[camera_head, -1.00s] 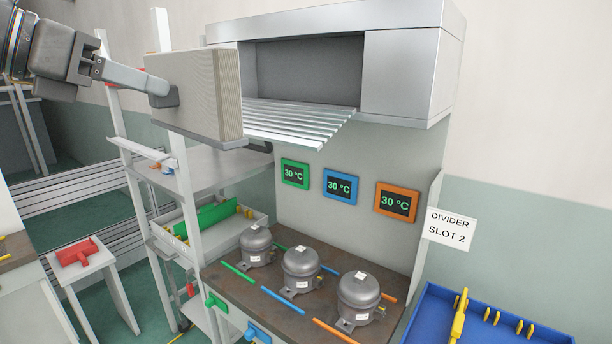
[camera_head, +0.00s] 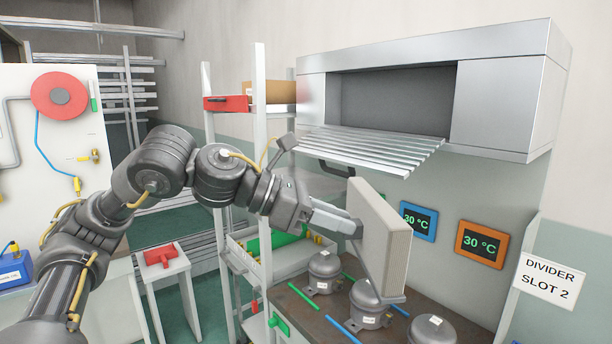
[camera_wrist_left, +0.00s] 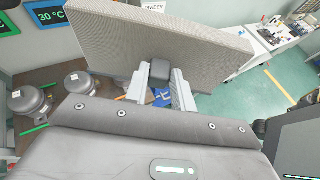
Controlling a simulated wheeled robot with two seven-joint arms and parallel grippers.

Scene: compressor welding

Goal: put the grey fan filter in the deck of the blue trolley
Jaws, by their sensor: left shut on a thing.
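The grey fan filter (camera_head: 380,235) is a thick, pale rectangular panel, held tilted in front of the bench's back panel. My left gripper (camera_head: 350,227) is shut on it by one broad side. In the left wrist view the filter (camera_wrist_left: 150,38) spans the top of the picture beyond the fingers (camera_wrist_left: 160,72). The far face of the filter is hidden. The blue trolley is not clearly seen; a small blue patch shows between the fingers in the left wrist view, and I cannot tell what it is. My right gripper is not in view.
A metal hood (camera_head: 425,95) with a slatted ledge (camera_head: 370,150) hangs above the filter. Grey compressors (camera_head: 324,272) stand on the brown bench below, close to its lower edge. A white shelf rack (camera_head: 260,180) stands left of it. A "DIVIDER SLOT 2" sign (camera_head: 548,284) is at right.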

